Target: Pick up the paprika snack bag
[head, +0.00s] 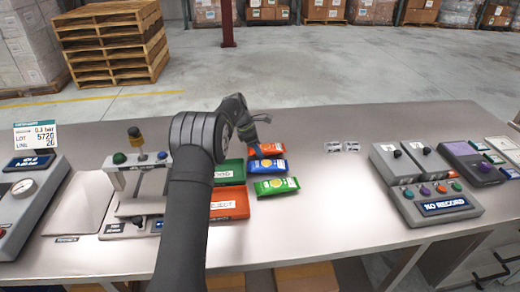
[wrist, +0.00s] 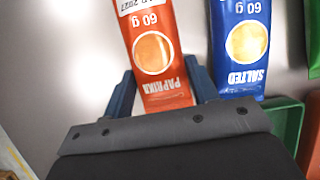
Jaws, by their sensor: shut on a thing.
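The paprika snack bag is orange-red with a round picture and the word PAPRIKA; it fills the upper middle of the wrist view (wrist: 153,50). In the head view it is the farthest of three bags (head: 270,149), partly behind my gripper. My gripper (wrist: 158,80) has one blue finger on each side of the bag's near end and is shut on it. In the head view my gripper (head: 257,152) is low over the bags. I cannot tell whether the bag is off the table.
A blue salted bag (wrist: 245,40) lies close to the right of the paprika bag in the wrist view. A green bag (head: 276,186) lies nearer in the head view. A green tray (head: 229,172) and an orange-red tray (head: 230,203) stand left of the bags.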

